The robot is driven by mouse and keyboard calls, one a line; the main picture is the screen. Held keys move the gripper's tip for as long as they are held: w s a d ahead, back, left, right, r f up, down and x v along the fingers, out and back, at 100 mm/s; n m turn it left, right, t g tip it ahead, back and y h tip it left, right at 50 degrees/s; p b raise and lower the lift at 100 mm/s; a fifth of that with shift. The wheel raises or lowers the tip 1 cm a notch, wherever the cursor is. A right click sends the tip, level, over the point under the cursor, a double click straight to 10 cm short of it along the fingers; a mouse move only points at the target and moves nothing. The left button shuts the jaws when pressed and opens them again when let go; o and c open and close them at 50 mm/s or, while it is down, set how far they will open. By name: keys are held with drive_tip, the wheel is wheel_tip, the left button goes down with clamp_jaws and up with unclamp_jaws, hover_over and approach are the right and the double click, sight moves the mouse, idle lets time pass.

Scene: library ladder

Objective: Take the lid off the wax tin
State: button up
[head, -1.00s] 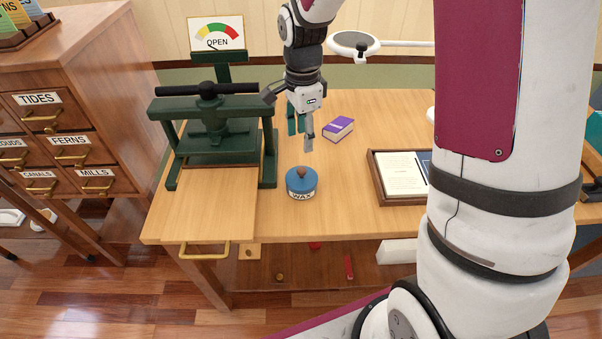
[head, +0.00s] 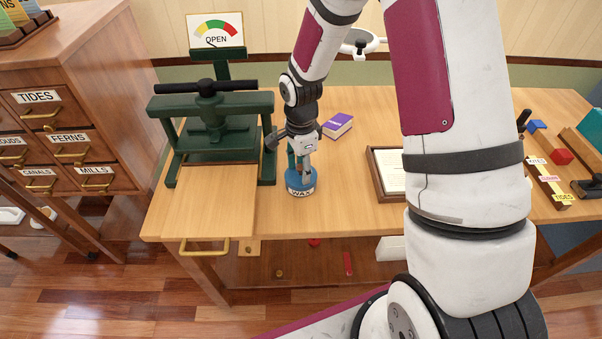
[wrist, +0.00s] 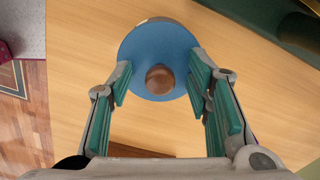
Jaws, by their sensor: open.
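The wax tin (head: 301,190) stands upright on the wooden table, with a "WAX" label on its front. Its blue lid (wrist: 139,46) is on it, with a round brown knob (wrist: 160,80) in the middle. My gripper (head: 301,166) is right above the tin, pointing down. In the wrist view my gripper (wrist: 160,83) is open, with one teal finger pad on each side of the knob and a gap to it on both sides.
A dark green press (head: 212,135) stands close left of the tin. A purple book (head: 338,125) lies behind it to the right. A framed tray (head: 379,182) lies further right. Bare table surrounds the tin at the front.

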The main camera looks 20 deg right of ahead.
clamp_jaws()
drive_tip(key=shift+r, duration=0.1)
idle(0.3)
